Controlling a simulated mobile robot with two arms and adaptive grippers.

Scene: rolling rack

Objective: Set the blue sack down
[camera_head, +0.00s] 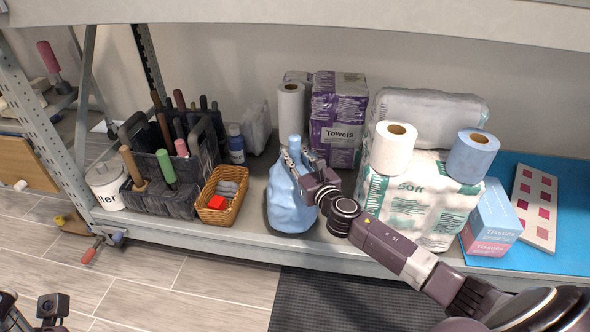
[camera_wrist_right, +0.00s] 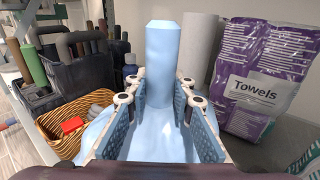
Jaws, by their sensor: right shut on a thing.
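The blue sack (camera_head: 290,203) stands upright on the shelf, between the wicker basket and the big wrapped paper pack. My right gripper (camera_head: 297,157) is shut on the sack's narrow neck. In the right wrist view the sack's neck (camera_wrist_right: 162,62) rises between the two finger pads, and its wider body shows below them. The sack's base appears to rest on the shelf board (camera_head: 250,240); I cannot tell how firmly. At the lower left of the head view, a dark part of my left arm shows, but its fingers do not.
A wicker basket (camera_head: 222,193) with a red item sits left of the sack. A black tool caddy (camera_head: 165,165) stands beyond it. Purple towel packs (camera_head: 335,135) are behind. The wrapped paper pack (camera_head: 410,200) carries two rolls. A tissue box (camera_head: 491,222) stands further right.

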